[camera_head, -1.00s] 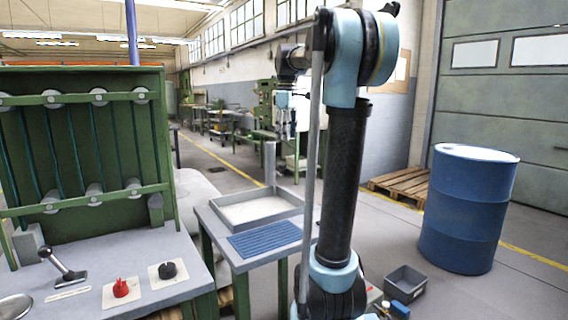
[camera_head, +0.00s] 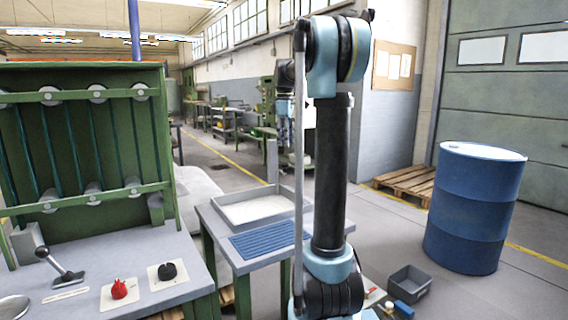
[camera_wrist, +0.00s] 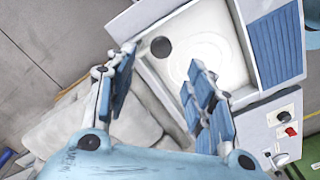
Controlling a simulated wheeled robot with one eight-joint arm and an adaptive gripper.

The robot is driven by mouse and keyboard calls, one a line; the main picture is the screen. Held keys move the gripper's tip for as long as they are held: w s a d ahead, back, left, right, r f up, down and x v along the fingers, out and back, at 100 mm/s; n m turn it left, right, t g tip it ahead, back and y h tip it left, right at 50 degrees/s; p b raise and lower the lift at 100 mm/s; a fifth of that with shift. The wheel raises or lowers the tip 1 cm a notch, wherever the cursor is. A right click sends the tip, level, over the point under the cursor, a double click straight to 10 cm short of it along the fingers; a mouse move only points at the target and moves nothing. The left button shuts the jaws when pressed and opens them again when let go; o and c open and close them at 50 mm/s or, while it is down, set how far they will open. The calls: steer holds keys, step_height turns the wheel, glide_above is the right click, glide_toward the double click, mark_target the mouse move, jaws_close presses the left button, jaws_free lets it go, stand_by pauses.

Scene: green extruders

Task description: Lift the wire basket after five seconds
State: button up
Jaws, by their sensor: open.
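I cannot make out a wire basket in either view. A grey square tray (camera_head: 290,192) with pale contents stands on the side table; in the wrist view its rim (camera_wrist: 163,78) surrounds a white surface with faint rings. A blue ribbed mat (camera_head: 266,240) lies in front of the tray and also shows in the wrist view (camera_wrist: 277,45). My gripper (camera_wrist: 160,60) is open and empty, with its two blue-padded fingers apart above the tray's edge. In the head view, my arm hides part of the tray and mat.
A grey post (camera_head: 272,160) stands behind the tray; its dark round top (camera_wrist: 161,47) shows between my fingers. A green-framed machine (camera_head: 85,140) with a lever (camera_head: 62,266), red knob (camera_head: 119,288) and black knob (camera_head: 167,271) is at left. A blue drum (camera_head: 474,210) and grey bin (camera_head: 409,283) stand right.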

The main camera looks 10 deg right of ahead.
step_height(320, 180, down, 9)
steer(key=shift+f, duration=0.2)
steer(key=shift+c, duration=0.5)
